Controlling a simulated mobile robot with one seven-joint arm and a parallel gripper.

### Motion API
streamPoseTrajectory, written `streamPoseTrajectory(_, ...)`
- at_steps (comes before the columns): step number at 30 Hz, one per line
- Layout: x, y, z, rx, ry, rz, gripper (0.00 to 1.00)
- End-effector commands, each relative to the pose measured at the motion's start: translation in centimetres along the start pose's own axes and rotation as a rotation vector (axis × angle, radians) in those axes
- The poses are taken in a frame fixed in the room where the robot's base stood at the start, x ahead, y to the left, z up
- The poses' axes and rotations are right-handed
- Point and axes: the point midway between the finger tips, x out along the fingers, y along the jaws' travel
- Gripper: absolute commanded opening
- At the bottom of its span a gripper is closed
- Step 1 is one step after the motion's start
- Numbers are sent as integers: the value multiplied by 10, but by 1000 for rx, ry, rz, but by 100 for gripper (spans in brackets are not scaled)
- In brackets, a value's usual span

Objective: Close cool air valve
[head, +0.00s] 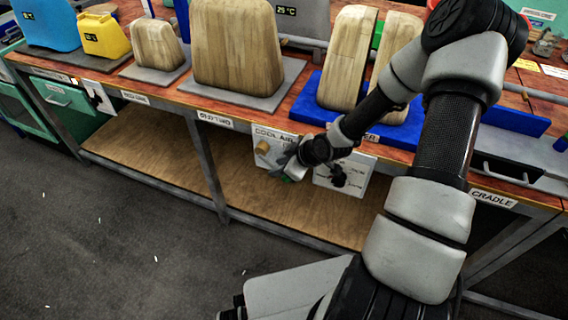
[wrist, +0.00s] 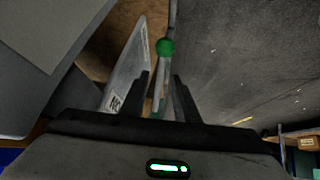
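A green ball tip (head: 288,178) shows just below the gripper. In the wrist view, the green ball (wrist: 166,47) sits at the end of a light lever (wrist: 160,88). My gripper (wrist: 161,76) is open, with the lever between its two fingers and the ball beyond the fingertips. Whether a finger touches the lever is unclear.
A second white panel (head: 345,173) with a black knob (head: 339,176) is just right of my gripper. The bench's lower wooden shelf (head: 160,150) is empty. Wooden blocks (head: 237,45) stand on the bench top. The grey floor (head: 110,245) in front is clear.

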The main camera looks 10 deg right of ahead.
Motion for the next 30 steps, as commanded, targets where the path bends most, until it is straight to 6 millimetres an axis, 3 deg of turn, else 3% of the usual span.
streamPoseTrajectory(5, -22, 2, -1, 2, -1, 4, 28)
streamPoseTrajectory(21, -148, 2, -3, 4, 0, 3, 28)
streamPoseTrajectory(30, -173, 0, -1, 1, 1, 0, 28)
